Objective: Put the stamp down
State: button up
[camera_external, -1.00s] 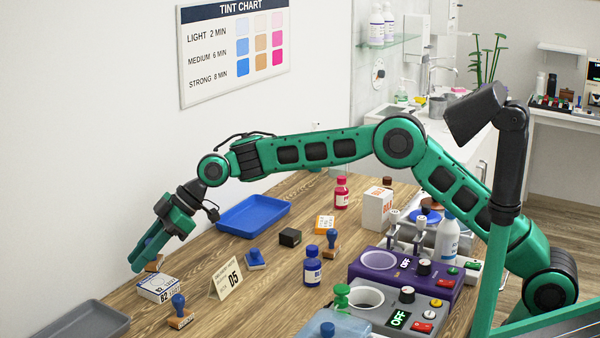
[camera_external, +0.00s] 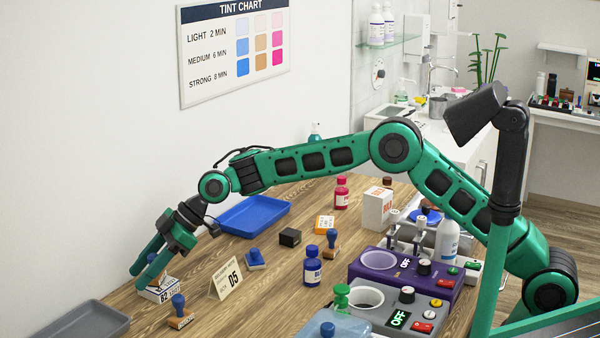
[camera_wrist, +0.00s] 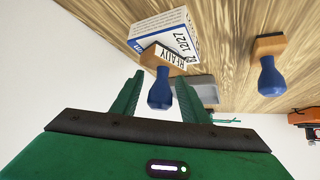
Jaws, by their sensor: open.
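The stamp (camera_wrist: 160,92) has a blue handle and a wooden base, and shows between my fingers in the wrist view. My gripper (camera_wrist: 160,77) is open, with a finger on either side of the handle and gaps visible beside it. In the external view my gripper (camera_external: 139,277) is low at the left end of the table, over a white printed box (camera_external: 160,294). The box also shows in the wrist view (camera_wrist: 155,27). The stamp's base appears to be on the box; the exact contact is not clear. In the external view my fingers mostly hide the stamp.
Another blue-handled stamp (camera_external: 180,311) stands close to the box, right and nearer the camera. A grey tray (camera_external: 85,322) lies at left front. A card marked 05 (camera_external: 226,280), a further blue stamp (camera_external: 255,259) and a blue tray (camera_external: 252,214) are to the right.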

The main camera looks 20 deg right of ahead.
jog(key=shift+w+d+r, duration=0.1)
jog(key=shift+d+r, duration=0.15)
jog(key=shift+r, duration=0.15)
jog(key=v, duration=1.1)
jog(key=shift+d, duration=0.15)
